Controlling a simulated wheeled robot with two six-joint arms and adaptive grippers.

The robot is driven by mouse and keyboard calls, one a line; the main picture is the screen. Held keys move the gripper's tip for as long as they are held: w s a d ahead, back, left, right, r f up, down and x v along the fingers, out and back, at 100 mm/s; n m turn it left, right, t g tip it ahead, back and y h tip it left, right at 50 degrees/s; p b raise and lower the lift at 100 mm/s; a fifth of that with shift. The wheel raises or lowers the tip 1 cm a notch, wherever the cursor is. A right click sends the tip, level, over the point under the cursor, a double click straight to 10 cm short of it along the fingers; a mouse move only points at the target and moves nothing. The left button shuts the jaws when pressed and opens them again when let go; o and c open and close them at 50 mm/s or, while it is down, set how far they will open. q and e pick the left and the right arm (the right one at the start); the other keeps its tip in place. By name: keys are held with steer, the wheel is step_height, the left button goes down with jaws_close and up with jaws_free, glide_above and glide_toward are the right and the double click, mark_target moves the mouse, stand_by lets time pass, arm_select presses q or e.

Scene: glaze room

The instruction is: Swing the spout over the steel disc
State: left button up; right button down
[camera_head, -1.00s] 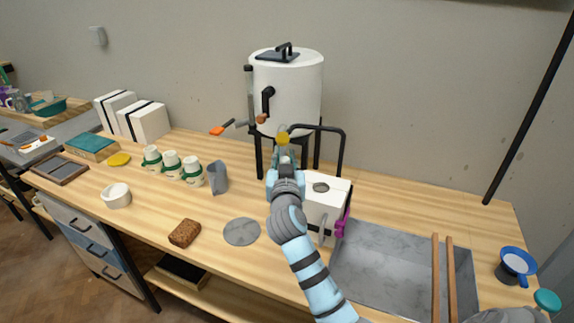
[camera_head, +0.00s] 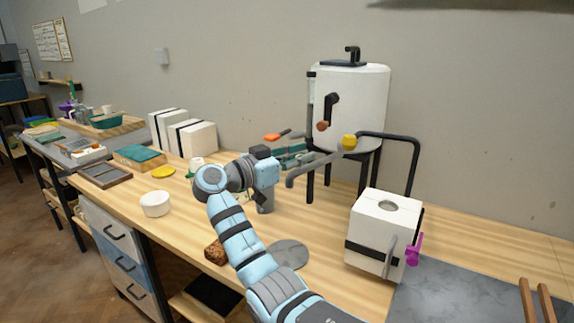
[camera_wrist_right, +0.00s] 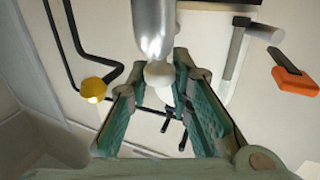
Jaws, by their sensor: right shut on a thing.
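The grey metal spout (camera_head: 316,166) runs left from beside a yellow knob (camera_head: 349,142) in front of the white tank (camera_head: 350,105), and its end bends down. My right gripper (camera_head: 297,157) is at its left part; in the wrist view the silver spout (camera_wrist_right: 153,25) lies between the teal fingers, which are shut on it. The round grey steel disc (camera_head: 289,254) lies flat on the bench, below the spout's end in the picture; my right arm covers part of its left side. Whether the end is exactly over it in depth, I cannot tell. My left gripper is out of view.
An orange-ended handle (camera_head: 273,138) sits left of the tank. A bent black pipe (camera_head: 414,165) rises behind a white box (camera_head: 383,232). My right arm hides part of a brown block (camera_head: 214,251). A white bowl (camera_head: 155,204) stands at left.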

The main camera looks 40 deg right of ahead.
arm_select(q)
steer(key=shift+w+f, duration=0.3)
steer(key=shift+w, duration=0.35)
arm_select(e)
steer(key=shift+w+f+m+g, duration=0.1)
steer(key=shift+w+m+g, duration=0.2)
steer(key=shift+g, duration=0.2)
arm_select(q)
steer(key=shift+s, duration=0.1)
arm_select(e)
steer(key=c, duration=1.7)
jaws_free()
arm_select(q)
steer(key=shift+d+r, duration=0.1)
arm_select(e)
steer(key=shift+o, duration=1.2)
steer(key=shift+w+d+f, duration=0.1)
steer(key=shift+w+d, duration=0.1)
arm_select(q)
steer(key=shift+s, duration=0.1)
arm_select(e)
steer(key=shift+a, duration=0.3)
steer(key=w+a, duration=0.2)
steer(key=a, duration=0.9)
steer(key=shift+a, duration=0.15)
